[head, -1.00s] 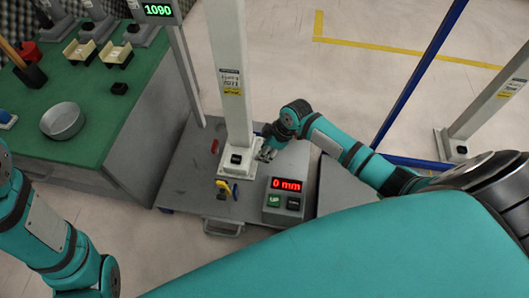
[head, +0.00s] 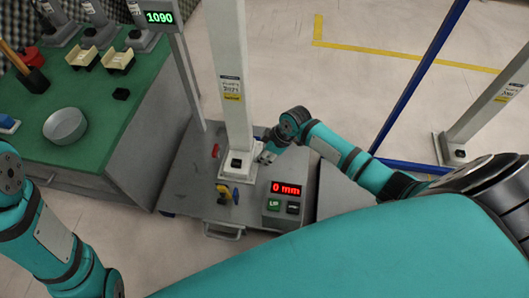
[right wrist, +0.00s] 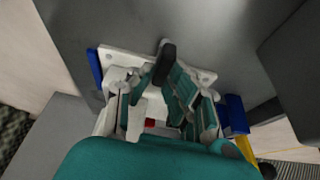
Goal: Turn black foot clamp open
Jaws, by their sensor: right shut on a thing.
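The black foot clamp (right wrist: 167,62) shows in the right wrist view as a dark rounded lever on a pale base plate (right wrist: 205,76). My right gripper (right wrist: 163,80) is shut on it, with the lever's dark end sticking out past the fingertips. In the head view my right gripper (head: 267,153) is low at the right side of the white post's foot (head: 238,172). There the gripper hides the clamp, and its angle cannot be told. My left arm shows at the left, but its gripper is out of view.
A grey platform carries the white post (head: 231,75), a red handle (head: 215,151), yellow (head: 223,190) and blue handles (head: 235,196), and a control box (head: 284,197) reading 0 mm. A green bench (head: 95,135) stands left.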

